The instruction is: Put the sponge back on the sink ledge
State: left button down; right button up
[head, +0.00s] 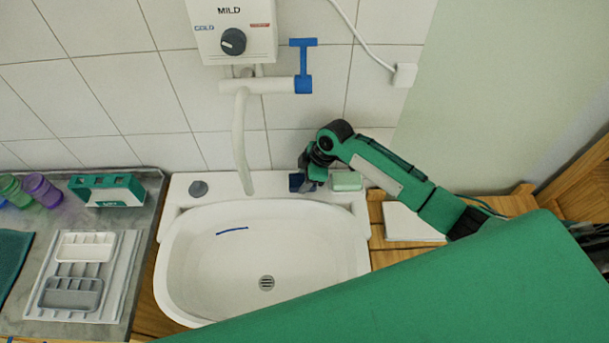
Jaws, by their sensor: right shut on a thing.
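The white sink (180,262) stands against the tiled wall, with a flat ledge (225,186) along its back. My right gripper (308,182) is over the right part of this ledge, pointing down. It is shut on a small dark blue block (296,182), which looks like the sponge and is partly hidden by the fingers. The block is at or just above the ledge; I cannot tell if it touches. A pale green block (346,181) lies on the ledge just right of the gripper. My left gripper is out of view.
A white spout (242,140) hangs over the ledge left of my gripper. A grey round knob (198,188) sits on the ledge's left end. A drying rack (110,296) with trays stands on the left counter. The basin holds only a blue streak.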

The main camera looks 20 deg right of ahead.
jog(key=shift+w+f, duration=0.1)
jog(key=shift+w, duration=0.05)
jog(key=shift+f, duration=0.2)
jog(key=shift+d, duration=0.1)
jog(key=o, duration=0.9)
jog(key=shift+f, duration=0.15)
jog(key=b+v, duration=0.2)
jog(key=v, duration=1)
